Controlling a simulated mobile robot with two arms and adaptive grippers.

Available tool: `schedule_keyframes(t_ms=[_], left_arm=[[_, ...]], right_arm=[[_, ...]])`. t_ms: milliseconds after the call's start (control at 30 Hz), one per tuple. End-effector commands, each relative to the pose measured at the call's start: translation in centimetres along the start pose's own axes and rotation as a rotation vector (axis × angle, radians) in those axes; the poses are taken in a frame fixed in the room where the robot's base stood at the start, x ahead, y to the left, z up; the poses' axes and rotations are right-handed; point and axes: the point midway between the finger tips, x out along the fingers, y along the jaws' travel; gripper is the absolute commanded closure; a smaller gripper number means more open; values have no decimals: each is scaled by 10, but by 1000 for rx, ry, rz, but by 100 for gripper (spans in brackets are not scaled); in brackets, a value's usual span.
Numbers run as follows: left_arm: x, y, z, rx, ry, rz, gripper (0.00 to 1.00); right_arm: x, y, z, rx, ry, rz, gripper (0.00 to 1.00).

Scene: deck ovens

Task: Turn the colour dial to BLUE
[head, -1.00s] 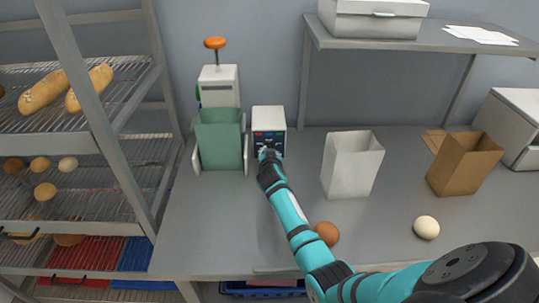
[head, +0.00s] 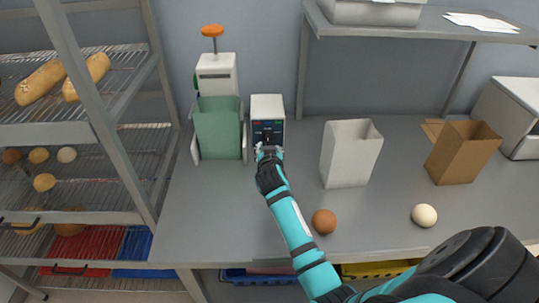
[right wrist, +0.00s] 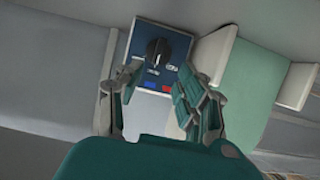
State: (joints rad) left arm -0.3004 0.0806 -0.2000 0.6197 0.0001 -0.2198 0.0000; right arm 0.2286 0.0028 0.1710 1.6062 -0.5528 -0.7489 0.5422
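The colour dial is a black knob (right wrist: 157,48) on a dark blue panel on the front of a small white box (head: 267,106). In the right wrist view, a blue patch (right wrist: 152,84) and a red patch (right wrist: 172,86) show on the panel. I cannot tell which colour the knob points at. My right gripper (head: 269,151) is in front of the panel in the head view. In the right wrist view its fingers (right wrist: 158,80) are spread and empty, with the knob beyond the gap between them, apart from both. My left gripper is not in view.
Left of the box stands a dispenser with a green bin (head: 219,130) and an orange knob (head: 212,31).

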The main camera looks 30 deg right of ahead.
Motion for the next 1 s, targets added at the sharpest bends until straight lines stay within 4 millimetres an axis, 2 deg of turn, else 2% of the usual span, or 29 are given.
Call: schedule_keyframes(t_ms=[100,300,867,1000], left_arm=[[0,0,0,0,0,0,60],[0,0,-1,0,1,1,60],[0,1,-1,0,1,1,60],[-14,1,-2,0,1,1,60]], right_arm=[[-21,0,1,1,0,-1,62],[-39,0,0,0,-1,1,62],[-41,1,0,-1,0,1,62],[-46,1,-14,0,0,1,62]])
